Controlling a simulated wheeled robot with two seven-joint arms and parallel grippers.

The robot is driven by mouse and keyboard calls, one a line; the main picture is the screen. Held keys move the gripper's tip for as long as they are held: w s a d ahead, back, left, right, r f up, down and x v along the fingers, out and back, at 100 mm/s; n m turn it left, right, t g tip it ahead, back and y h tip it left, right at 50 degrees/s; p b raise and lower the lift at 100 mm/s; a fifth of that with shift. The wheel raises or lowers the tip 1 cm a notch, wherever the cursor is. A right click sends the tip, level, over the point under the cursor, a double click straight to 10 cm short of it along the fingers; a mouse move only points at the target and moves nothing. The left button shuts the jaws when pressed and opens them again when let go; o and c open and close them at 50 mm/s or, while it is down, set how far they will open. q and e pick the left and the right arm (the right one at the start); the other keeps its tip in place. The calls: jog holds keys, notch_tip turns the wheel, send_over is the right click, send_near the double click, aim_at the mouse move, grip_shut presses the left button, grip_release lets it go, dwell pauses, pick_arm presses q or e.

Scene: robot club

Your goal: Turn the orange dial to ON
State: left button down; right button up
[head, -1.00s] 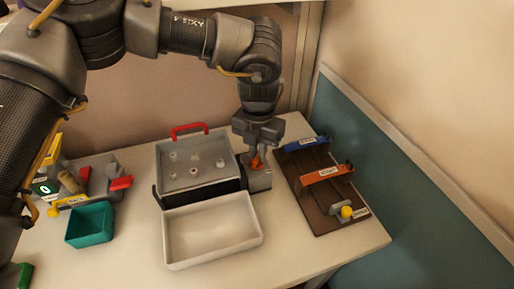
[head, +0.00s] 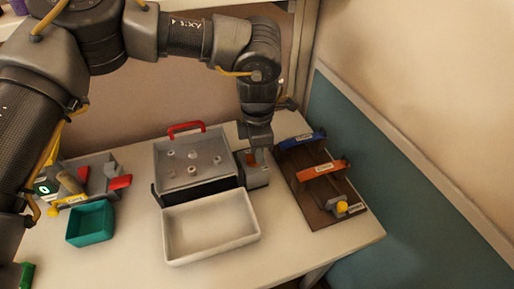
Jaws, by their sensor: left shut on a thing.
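The orange dial (head: 249,158) sits on a small grey box (head: 257,177) right of the grey toolbox. My left gripper (head: 254,155) points down over the box and is shut on the dial, hiding part of it. The ON marking cannot be read from here. My right gripper is not in view.
A grey case with a red handle (head: 186,127) and loose small parts stands left of the dial box. A white tray (head: 211,225) is in front. A brown board (head: 318,192) with blue and orange pieces lies right. A teal bin (head: 91,223) stands left.

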pick_arm(q)
jog(key=m, duration=0.4)
jog(key=shift+s, duration=0.2)
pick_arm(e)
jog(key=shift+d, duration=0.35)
pick_arm(q)
jog(key=shift+m, duration=0.3)
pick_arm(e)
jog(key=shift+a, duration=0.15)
pick_arm(q)
jog(key=c, duration=1.6)
grip_release()
jog(key=shift+o, duration=0.6)
